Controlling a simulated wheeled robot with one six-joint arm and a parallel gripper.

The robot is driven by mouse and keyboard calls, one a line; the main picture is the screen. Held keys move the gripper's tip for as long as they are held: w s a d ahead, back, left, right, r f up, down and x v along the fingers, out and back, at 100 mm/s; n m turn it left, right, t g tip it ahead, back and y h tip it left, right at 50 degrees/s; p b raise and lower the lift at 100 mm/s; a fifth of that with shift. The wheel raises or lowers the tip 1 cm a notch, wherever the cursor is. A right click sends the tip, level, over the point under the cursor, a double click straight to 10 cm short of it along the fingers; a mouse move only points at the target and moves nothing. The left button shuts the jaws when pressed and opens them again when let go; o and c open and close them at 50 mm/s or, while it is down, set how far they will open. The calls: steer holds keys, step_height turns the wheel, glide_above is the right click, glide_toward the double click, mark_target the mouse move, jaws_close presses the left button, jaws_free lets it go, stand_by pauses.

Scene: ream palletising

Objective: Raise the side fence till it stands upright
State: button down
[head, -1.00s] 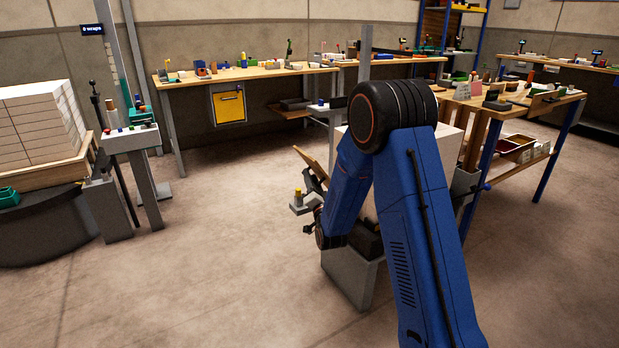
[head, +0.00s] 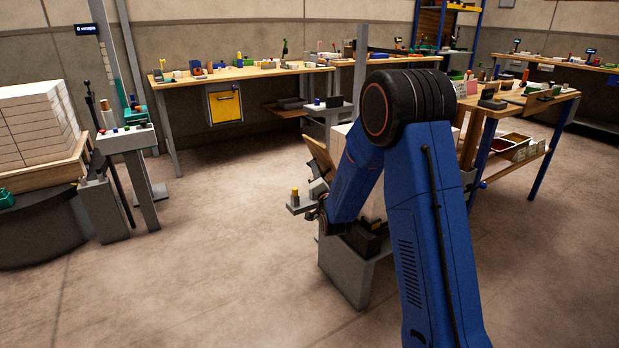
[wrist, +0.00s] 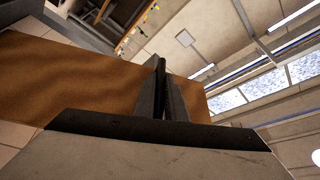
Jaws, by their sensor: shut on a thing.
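The side fence is a brown wooden board (head: 319,155), seen leaning at a steep tilt beside the grey stand in the head view. In the wrist view it is a broad brown face (wrist: 75,88) running across behind the fingers. My gripper (wrist: 164,92) is shut on the fence, with a thin dark part between its two grey fingers. In the head view my blue arm hides most of the gripper and part of the fence, so the exact hold there cannot be told.
A grey stand (head: 345,272) is under my arm, with a pale block partly hidden behind it. A button post (head: 126,138) and stacked reams (head: 35,125) stand left. Floor between is clear.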

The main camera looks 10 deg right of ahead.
steer(key=w+d+r+m, duration=0.2)
steer(key=d, duration=0.4)
steer(key=w+d+r+m+g+h, duration=0.1)
steer(key=d+r+m, duration=0.1)
steer(key=d, duration=0.3)
steer(key=shift+w+d+r, duration=0.15)
steer(key=shift+w+d, duration=0.2)
steer(key=shift+w, duration=0.05)
steer(key=c, duration=1.8)
jaws_free()
steer(key=shift+d, duration=0.15)
steer(key=shift+c, duration=0.2)
steer(key=shift+s, duration=0.15)
steer(key=s, duration=0.5)
steer(key=s+a+f, duration=0.1)
steer(key=s, duration=1.1)
steer(key=shift+a+f, duration=0.2)
steer(key=shift+f, duration=0.2)
